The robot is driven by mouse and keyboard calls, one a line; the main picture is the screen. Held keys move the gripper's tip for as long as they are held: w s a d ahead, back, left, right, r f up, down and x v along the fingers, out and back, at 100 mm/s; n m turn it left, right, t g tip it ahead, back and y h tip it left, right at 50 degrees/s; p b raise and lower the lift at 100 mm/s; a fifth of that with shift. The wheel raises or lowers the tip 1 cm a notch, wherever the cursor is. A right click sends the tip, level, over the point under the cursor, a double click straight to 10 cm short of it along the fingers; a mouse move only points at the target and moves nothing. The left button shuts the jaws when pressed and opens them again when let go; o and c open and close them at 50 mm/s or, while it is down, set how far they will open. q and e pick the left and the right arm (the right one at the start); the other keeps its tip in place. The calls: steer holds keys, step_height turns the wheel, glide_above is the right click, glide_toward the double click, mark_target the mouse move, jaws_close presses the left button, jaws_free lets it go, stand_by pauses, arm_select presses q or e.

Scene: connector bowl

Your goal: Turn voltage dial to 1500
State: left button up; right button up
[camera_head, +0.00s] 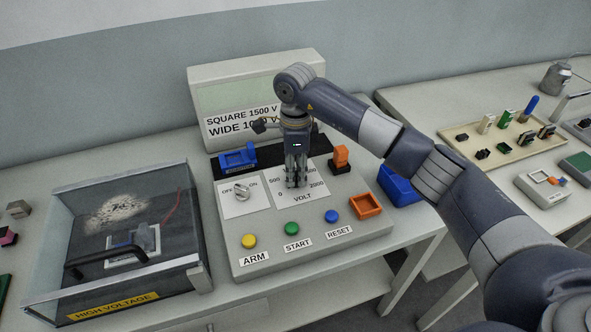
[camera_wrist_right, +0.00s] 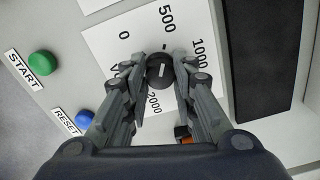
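The voltage dial (camera_wrist_right: 160,72) is a round black knob with a white mark, on a white scale plate (camera_wrist_right: 110,20). In the right wrist view its mark runs up and down, roughly in line with the tick by 500. The 0, 500, 1000 and 2000 labels show; 1500 is hidden behind a finger. My right gripper (camera_wrist_right: 160,70) has one finger on each side of the dial, close against it, and appears shut on it. In the head view my right gripper (camera_head: 296,184) points down at the plate and hides the dial. My left gripper is not in view.
An on/off knob (camera_head: 242,192), yellow (camera_head: 249,241), green (camera_head: 291,228) and blue (camera_head: 331,215) buttons and an orange socket (camera_head: 365,206) surround the plate. A clear-lidded high-voltage box (camera_head: 180,225) stands left.

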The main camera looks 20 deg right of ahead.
steer(key=shift+c, duration=1.2)
steer(key=shift+m, duration=0.4)
steer(key=m+b, duration=0.1)
steer(key=m, duration=0.2)
steer(key=shift+m, duration=0.3)
steer(key=m+b, duration=0.1)
steer(key=m, duration=0.2)
steer(key=shift+m, duration=0.4)
steer(key=m, duration=0.3)
steer(key=shift+m, duration=0.3)
steer(key=m, duration=0.6)
steer(key=shift+b, duration=0.4)
steer(key=m, duration=0.5)
steer(key=shift+m, duration=0.4)
